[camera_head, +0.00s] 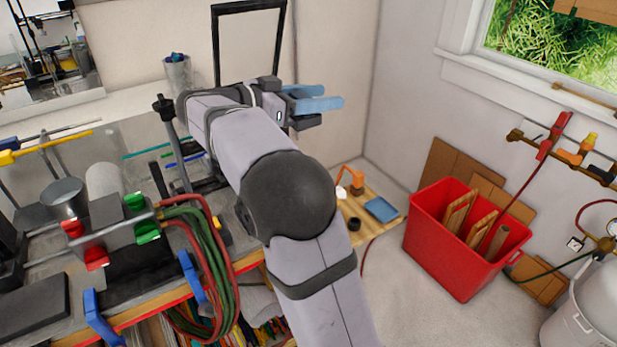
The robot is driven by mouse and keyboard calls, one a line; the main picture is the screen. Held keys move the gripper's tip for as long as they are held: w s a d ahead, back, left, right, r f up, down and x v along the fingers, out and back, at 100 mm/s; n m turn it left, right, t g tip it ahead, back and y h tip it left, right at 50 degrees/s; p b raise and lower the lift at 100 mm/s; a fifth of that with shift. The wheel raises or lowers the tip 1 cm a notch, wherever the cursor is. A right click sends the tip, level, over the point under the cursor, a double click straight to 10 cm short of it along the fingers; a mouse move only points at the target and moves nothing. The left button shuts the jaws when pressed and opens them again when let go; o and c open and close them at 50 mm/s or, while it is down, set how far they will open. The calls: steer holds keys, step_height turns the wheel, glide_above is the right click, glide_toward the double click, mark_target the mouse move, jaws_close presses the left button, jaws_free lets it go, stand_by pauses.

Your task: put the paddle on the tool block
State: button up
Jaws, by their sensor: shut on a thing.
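My gripper (322,101) is high in the middle of the picture, above the bench's right end and in front of the pale wall. I cannot tell for certain which piece is the tool block. A dark block lies at the bench's near left (35,303).
Red and green clamps (120,230), coiled hoses (205,255) and a metal cup (65,198) crowd the bench at left. A wooden board (392,226) carries a blue tray (381,209). A red bin (450,270) stands right. My arm hides the middle.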

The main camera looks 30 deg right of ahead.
step_height(320, 180, down, 17)
steer(key=p, duration=0.4)
steer(key=shift+f, duration=0.2)
steer(key=shift+f, duration=0.15)
steer(key=o, duration=1.2)
steer(key=a+b, duration=0.1)
steer(key=a, duration=0.3)
steer(key=a+r+b, duration=0.1)
steer(key=a, duration=0.1)
steer(key=shift+b, duration=0.35)
steer(key=shift+a+r, duration=0.3)
steer(key=shift+a, duration=0.45)
